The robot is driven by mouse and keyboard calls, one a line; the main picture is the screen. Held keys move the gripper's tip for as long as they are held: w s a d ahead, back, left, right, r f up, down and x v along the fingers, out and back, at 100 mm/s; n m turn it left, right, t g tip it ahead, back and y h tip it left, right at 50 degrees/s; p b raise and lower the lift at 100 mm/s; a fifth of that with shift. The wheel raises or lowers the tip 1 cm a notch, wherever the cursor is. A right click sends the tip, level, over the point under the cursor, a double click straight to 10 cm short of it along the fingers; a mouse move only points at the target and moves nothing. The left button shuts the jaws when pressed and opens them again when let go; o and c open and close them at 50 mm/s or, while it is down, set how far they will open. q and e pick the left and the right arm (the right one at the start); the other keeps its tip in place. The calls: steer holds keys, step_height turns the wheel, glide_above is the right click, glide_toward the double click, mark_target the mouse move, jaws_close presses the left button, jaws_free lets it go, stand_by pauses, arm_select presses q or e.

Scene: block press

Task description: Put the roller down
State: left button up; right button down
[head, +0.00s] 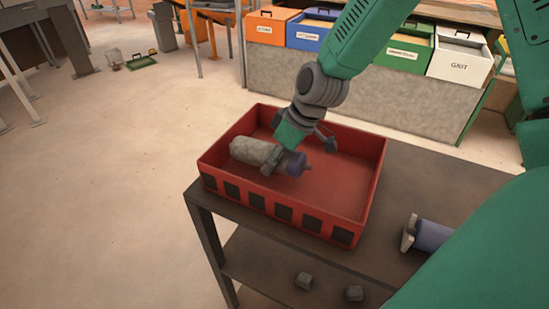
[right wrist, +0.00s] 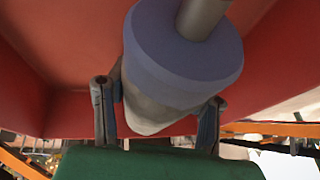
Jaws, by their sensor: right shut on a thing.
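The roller has a pale grey cylinder (head: 256,151) and a blue-purple end section (head: 293,163) with a short shaft. My right gripper (head: 279,157) is shut on the roller, near the blue end, over the red crate (head: 345,148). In the right wrist view the roller (right wrist: 180,62) lies between the two fingers (right wrist: 158,110), its blue end towards the camera. The roller is within the crate's walls; I cannot tell whether it touches the crate floor. My left gripper is not in view.
The crate stands on a dark table (head: 420,180). A blue cylinder with a pale end plate (head: 408,233) lies on the table at the right. Labelled bins (head: 403,50) stand at the back. The crate's right half is empty.

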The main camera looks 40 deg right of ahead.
steer(key=shift+w+f, duration=0.1)
steer(key=shift+f, duration=0.2)
steer(key=c, duration=0.7)
jaws_free()
steer(key=shift+c, duration=0.2)
steer(key=shift+r, duration=0.25)
steer(key=p+v, duration=0.1)
steer(key=v, duration=1.1)
steer(key=shift+r, duration=0.35)
